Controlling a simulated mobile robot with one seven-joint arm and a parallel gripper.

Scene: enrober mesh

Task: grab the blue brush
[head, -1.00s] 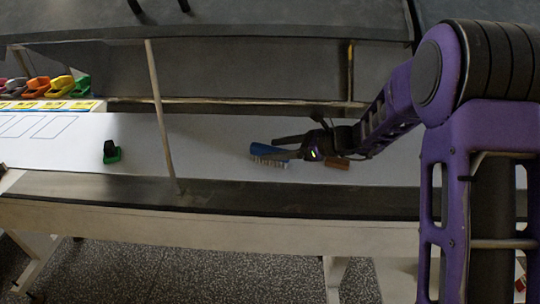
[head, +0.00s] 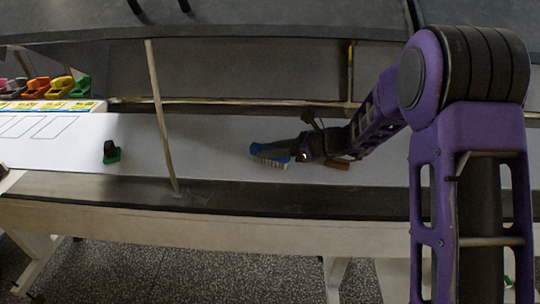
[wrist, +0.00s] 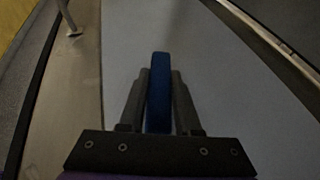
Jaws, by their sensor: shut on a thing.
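The blue brush (head: 268,151) has a blue back and pale bristles, and is over the white belt surface in the head view. My gripper (head: 290,152) is at its right end. In the wrist view the brush (wrist: 159,85) stands as a narrow blue strip between the two dark fingers of my gripper (wrist: 159,100), which are shut on it. I cannot tell whether the bristles touch the belt. Part of the brush is hidden by the gripper.
A brown block (head: 337,164) lies just right of my gripper. A small green and black item (head: 111,152) stands farther left on the belt. Coloured scoops (head: 60,86) line the far left. A thin upright post (head: 160,115) rises at the belt's front edge.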

